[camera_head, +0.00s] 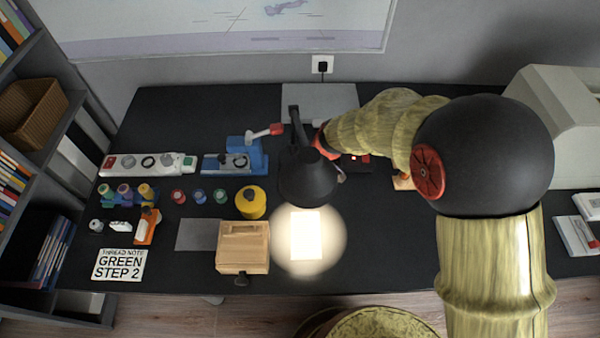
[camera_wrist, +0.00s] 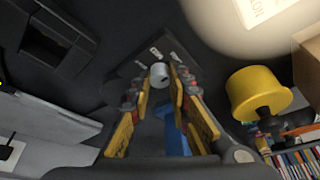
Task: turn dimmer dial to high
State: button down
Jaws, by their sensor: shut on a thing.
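In the wrist view, a small pale grey round dial (camera_wrist: 159,72) stands on a dark plate with small white marks (camera_wrist: 155,51) near it. My gripper (camera_wrist: 160,80) has its yellow-padded fingers on both sides of the dial and is shut on it. I cannot read the marks or tell the dial's setting. In the head view my gripper is mostly hidden behind the black desk lamp (camera_head: 305,178), and I cannot make out the dial there. The lamp is lit and throws a bright patch (camera_head: 280,255) on the desk.
The black desk (camera_head: 350,270) holds a white power strip (camera_head: 135,164), a blue machine (camera_head: 228,162), several spools, a yellow round thing (camera_head: 250,202) and a wooden box (camera_head: 243,252) left of the lamp. A large pale case (camera_head: 560,120) stands at the right.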

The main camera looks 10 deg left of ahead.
jog(key=c, duration=1.7)
grip_release()
jog(key=shift+o, duration=0.2)
jog(key=v, duration=1.2)
